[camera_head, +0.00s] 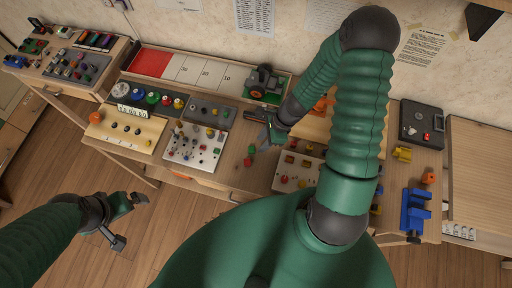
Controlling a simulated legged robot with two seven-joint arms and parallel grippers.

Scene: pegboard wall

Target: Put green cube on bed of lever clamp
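A small green block (251,149), which looks like the green cube, sits on the wooden bench just below my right gripper (256,131). It is too small to make out clearly. The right gripper's fingers look spread apart, with nothing visible between them. A blue fixture (415,209) stands on the bench at the right; it may be the lever clamp, but its bed and lever are hard to make out. My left gripper (128,221) is open and empty, over the floor in front of the bench.
A red knob-like piece (248,162) is close to the green block. A green toy tractor (264,84) stands behind my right gripper. A board with pegs (196,147) lies to its left. An orange piece (428,177) and a yellow piece (402,154) are near the blue fixture.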

